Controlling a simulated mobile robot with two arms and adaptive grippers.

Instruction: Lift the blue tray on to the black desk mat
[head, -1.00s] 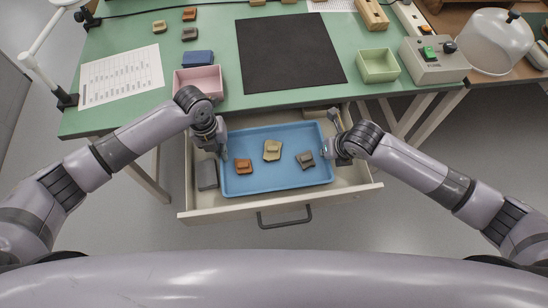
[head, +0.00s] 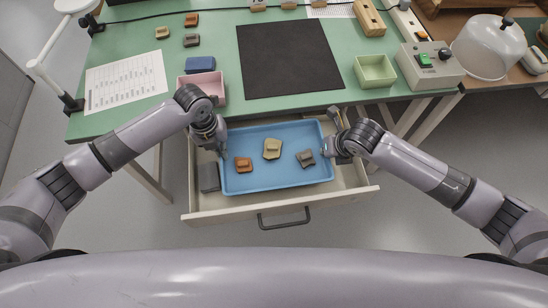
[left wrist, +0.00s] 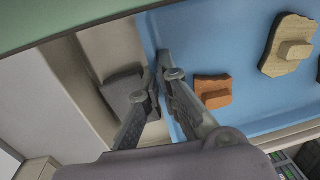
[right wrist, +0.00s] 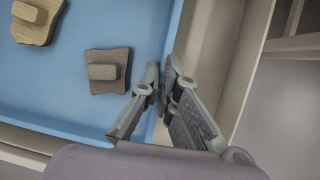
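The blue tray (head: 275,183) hangs level between my grippers, low over the open drawer. It carries an orange-brown sherd (head: 243,164), a tan sherd (head: 272,149) and a grey-brown sherd (head: 305,158). My left gripper (head: 222,153) is shut on the tray's left rim; the left wrist view shows its fingers (left wrist: 158,72) on both sides of the rim. My right gripper (head: 327,152) is shut on the right rim, its fingertips (right wrist: 160,72) closing there in the right wrist view. The black desk mat (head: 290,57) lies bare on the green table beyond.
The drawer (head: 225,215) is pulled out below the table edge and holds a grey block (head: 209,178) left of the tray. A pink box (head: 215,84) stands left of the mat, a pale green box (head: 376,71) right of it. A control box (head: 430,66) stands farther right.

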